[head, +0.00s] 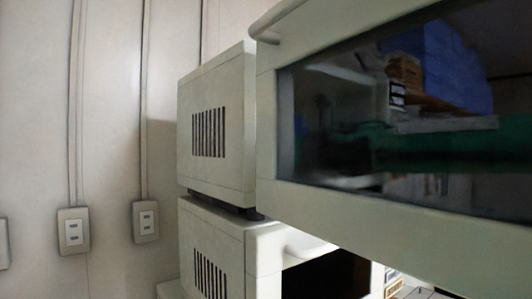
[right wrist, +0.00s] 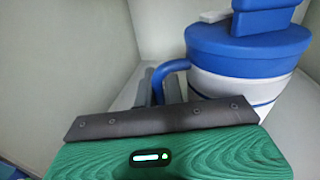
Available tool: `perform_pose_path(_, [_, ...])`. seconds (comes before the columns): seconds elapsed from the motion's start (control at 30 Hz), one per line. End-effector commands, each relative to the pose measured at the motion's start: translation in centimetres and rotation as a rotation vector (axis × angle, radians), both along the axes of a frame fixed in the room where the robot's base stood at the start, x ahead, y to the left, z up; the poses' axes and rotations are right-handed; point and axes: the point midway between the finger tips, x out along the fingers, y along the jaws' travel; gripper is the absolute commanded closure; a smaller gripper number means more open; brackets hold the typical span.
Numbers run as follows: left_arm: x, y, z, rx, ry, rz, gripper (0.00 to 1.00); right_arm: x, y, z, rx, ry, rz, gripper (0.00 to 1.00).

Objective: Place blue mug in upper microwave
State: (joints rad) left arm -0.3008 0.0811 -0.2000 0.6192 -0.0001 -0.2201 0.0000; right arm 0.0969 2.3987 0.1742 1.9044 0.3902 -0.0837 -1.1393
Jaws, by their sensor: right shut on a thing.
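The blue mug (right wrist: 245,60) has a white body, a blue lid and a blue handle. It stands roughly upright in the right wrist view, between pale walls that look like the inside of a microwave. My right gripper (right wrist: 165,88) is shut on the mug's handle; its green and black housing covers the mug's base and part of the fingers. In the head view the upper microwave (head: 238,110) is seen from its side, its door (head: 267,130) swung open toward me. The door hides the opening. Neither gripper shows directly in the head view.
A lower microwave (head: 218,224) stands under the upper one, with a handle and dark front partly behind the door. The open door fills the right of the head view. The wall at left has outlets (head: 72,231) and vertical conduits.

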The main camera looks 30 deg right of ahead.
Motion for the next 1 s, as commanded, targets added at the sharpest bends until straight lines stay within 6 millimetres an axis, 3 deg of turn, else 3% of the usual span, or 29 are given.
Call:
perform_pose_path(0.17, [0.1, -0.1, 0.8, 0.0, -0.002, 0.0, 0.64, 0.7, 0.1, -0.8, 0.001, -0.003, 0.0, 1.0])
perform_pose_path(0.63, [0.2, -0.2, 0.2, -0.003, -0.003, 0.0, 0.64, 0.8, 0.1, -1.6, -0.003, -0.005, -0.001, 1.0])
perform_pose_path(0.67, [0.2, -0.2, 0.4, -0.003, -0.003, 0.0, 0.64, 0.8, 0.1, -1.6, -0.002, -0.002, 0.0, 0.85])
perform_pose_path(0.73, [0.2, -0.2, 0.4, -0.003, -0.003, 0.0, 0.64, 0.8, 0.1, -1.5, -0.001, -0.001, 0.0, 0.71])
perform_pose_path(1.0, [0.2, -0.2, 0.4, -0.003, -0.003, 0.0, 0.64, 0.8, 0.1, -1.5, -0.001, -0.001, 0.0, 0.69])
